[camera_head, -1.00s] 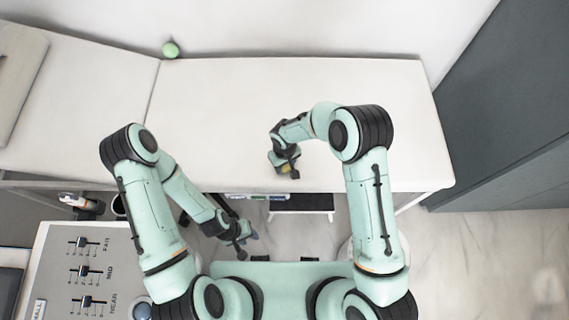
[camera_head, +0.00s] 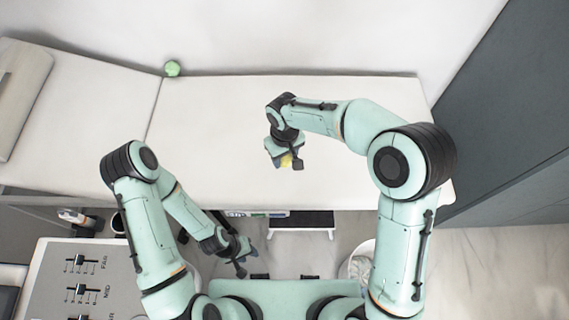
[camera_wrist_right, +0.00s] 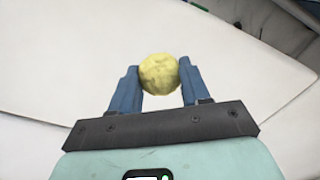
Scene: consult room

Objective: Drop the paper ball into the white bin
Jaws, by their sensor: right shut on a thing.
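The paper ball (camera_wrist_right: 159,74) is yellow and crumpled. In the right wrist view it sits between the two blue fingers of my right gripper (camera_wrist_right: 157,82), which is shut on it. In the head view my right gripper (camera_head: 286,163) holds the ball (camera_head: 287,160) over the white couch top. A round white bin (camera_head: 345,266) stands on the floor to the lower right, partly hidden by my right arm; the ball is up and left of it. My left gripper (camera_head: 246,256) is low, in front of the couch edge; its finger gap is unclear.
The white couch (camera_head: 220,110) spans the middle, with a green ball (camera_head: 173,68) at its back edge. A control panel (camera_head: 85,265) with sliders is at lower left. A dark step (camera_head: 302,220) is below the couch. A dark grey cabinet (camera_head: 510,110) stands at right.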

